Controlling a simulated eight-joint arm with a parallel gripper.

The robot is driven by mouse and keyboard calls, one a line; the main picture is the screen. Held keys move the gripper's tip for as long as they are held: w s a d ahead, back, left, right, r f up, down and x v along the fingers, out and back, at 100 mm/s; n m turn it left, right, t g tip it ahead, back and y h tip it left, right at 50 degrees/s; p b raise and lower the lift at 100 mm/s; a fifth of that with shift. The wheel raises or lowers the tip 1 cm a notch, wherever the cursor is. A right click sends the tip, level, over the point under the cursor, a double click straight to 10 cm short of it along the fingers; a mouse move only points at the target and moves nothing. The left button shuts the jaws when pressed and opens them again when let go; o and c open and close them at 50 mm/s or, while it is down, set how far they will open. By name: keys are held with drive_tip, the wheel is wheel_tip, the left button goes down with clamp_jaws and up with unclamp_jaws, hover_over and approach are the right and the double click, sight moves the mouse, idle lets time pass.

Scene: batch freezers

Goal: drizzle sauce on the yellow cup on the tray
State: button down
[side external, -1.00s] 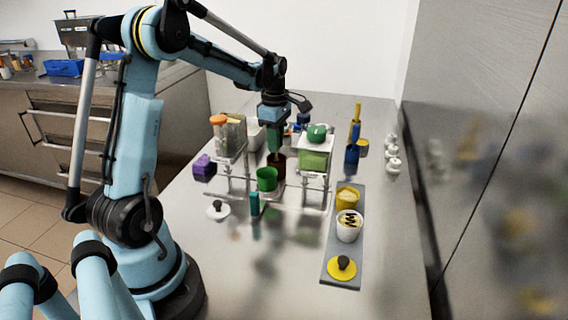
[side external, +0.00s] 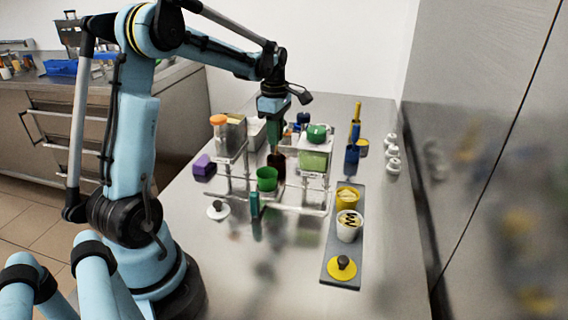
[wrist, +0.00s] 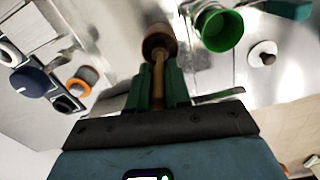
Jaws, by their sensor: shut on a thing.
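My gripper (wrist: 158,88) points down and is shut on a thin brown handle (wrist: 158,75), probably a sauce ladle's. The handle runs down to a dark brown pot (side external: 277,161) in the metal rack; its lower end is hidden. The pot also shows in the wrist view (wrist: 158,38). The yellow cup (side external: 347,197) stands upright at the far end of the grey tray (side external: 329,262), with pale contents at its top. In front of it on the tray is a white cup (side external: 349,228) with dark zigzag sauce on top. My gripper is left of and behind the tray.
A green cup (side external: 267,179) sits beside the brown pot. A green-lidded container (side external: 314,158) stands between the pot and the tray. A yellow lid (side external: 342,268) lies at the tray's near end. An orange-topped jar (side external: 219,132) stands left.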

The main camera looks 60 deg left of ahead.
drive_tip(key=shift+r, duration=3.05)
drive_tip(key=shift+r, duration=0.25)
wheel_tip(320, 180, up, 15)
drive_tip(key=w+d, duration=0.3)
drive_tip(key=d, duration=0.8)
drive_tip(key=w+d, duration=0.4)
drive_tip(key=d, duration=0.7)
wheel_tip(320, 180, down, 18)
drive_tip(key=shift+s+r, duration=0.15)
drive_tip(key=shift+s, duration=0.1)
drive_tip(key=shift+s+a, duration=0.25)
